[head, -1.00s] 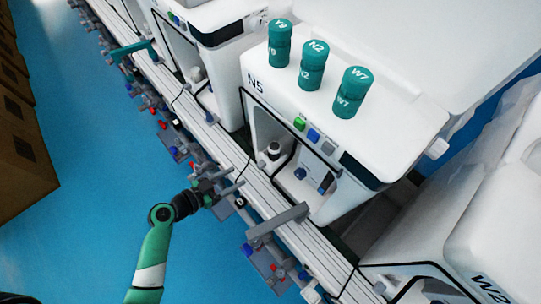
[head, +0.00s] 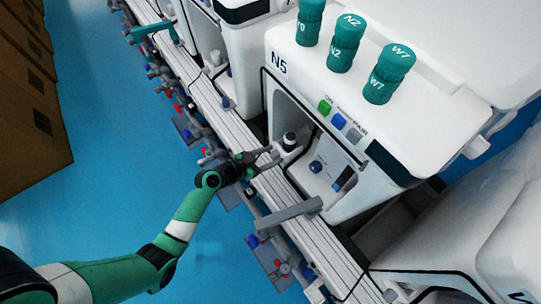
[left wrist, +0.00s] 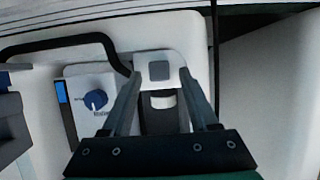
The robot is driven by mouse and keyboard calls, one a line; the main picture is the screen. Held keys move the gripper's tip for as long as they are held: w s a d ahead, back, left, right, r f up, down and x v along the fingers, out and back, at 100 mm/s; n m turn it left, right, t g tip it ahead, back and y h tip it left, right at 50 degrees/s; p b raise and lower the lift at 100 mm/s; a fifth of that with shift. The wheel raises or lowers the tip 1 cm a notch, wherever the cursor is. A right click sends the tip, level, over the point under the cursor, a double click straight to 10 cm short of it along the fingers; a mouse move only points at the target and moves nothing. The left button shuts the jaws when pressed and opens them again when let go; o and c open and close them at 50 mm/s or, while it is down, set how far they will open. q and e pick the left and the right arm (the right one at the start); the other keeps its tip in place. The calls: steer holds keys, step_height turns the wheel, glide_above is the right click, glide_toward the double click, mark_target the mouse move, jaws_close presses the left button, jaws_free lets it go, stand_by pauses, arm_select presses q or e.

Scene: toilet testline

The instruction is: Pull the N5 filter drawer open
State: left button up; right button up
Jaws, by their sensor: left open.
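The white machine marked N5 (head: 279,63) stands right of centre in the head view, with an open recess in its front. In the recess is a small black-topped fitting (head: 290,139) on a light base, likely the filter drawer's front. My left gripper (head: 274,156) is open just in front of this fitting. In the left wrist view its two fingers (left wrist: 161,76) are spread on either side of a light part with a grey square (left wrist: 159,70) and a pale rounded piece (left wrist: 163,101). I cannot tell whether the fingers touch it. My right gripper is not in view.
A blue knob (left wrist: 96,100) on a white panel lies left of the fingers in the wrist view. Green bottles, including one marked W7 (head: 388,75), stand on the machine. A white rail (head: 310,240) with a grey bar (head: 290,212) runs along the front. The blue floor (head: 110,190) is open.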

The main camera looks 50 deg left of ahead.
arm_select(q)
steer(key=shift+c, duration=0.3)
jaws_close()
stand_by(1.1)
